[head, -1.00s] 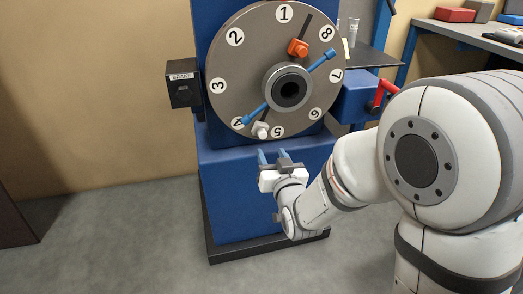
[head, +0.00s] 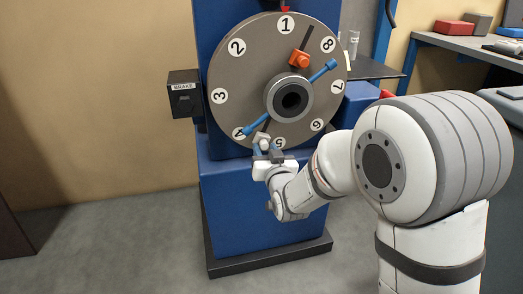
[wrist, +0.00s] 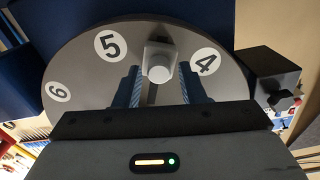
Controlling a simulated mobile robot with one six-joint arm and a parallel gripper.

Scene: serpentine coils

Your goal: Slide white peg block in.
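The white peg block (wrist: 159,60) sits at the dark slot in the grey numbered disc (head: 237,75), between the 4 and the 5. In the head view the block (head: 262,138) is partly hidden behind my fingers. My gripper (wrist: 160,78) is open, its two blue fingers on either side of the block. Narrow gaps seem to show beside the block, but contact is hard to judge. In the head view my gripper (head: 264,150) is at the disc's lower edge.
An orange peg block (head: 299,59) sits in another slot near the 8. A black brake box (head: 185,95) stands left of the disc. A workbench (head: 460,43) is at the right.

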